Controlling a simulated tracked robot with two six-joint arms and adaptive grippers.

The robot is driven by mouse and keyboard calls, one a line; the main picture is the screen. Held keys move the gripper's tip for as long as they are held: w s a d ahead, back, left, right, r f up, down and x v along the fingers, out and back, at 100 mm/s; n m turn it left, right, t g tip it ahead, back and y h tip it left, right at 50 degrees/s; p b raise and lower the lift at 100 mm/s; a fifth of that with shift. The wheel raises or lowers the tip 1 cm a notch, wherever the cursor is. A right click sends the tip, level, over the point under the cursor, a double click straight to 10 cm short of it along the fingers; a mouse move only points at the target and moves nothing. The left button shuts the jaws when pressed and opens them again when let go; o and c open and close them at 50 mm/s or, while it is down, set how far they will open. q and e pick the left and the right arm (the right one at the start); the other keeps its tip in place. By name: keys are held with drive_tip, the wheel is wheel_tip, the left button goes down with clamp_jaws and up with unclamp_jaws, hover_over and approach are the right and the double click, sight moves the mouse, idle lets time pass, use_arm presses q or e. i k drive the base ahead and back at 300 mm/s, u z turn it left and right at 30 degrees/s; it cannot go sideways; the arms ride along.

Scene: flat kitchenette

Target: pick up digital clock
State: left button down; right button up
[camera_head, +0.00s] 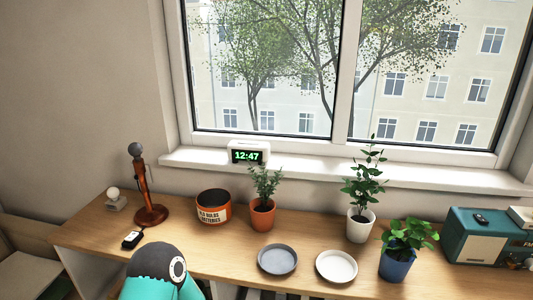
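The digital clock (248,153) is a small white box with a dark face and green digits reading 12:47. It stands upright on the white window sill (400,173), near the sill's left part, behind the wooden counter. A teal and dark grey part of my own arm shows at the bottom left of the view. Neither of my grippers is in view, and nothing touches the clock.
On the counter (313,245) before the clock stand a labelled round tin (213,213) and a plant in a terracotta pot (262,217). A brown microphone-like stand (150,214) is left. Two saucers, more potted plants and a teal radio (474,241) are right.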

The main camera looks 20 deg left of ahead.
sight(235, 152)
drive_tip(key=u, duration=1)
drive_tip(key=k, duration=1.45)
drive_tip(key=z, duration=0.65)
drive_tip(key=i, duration=1)
drive_tip(key=u, duration=0.05)
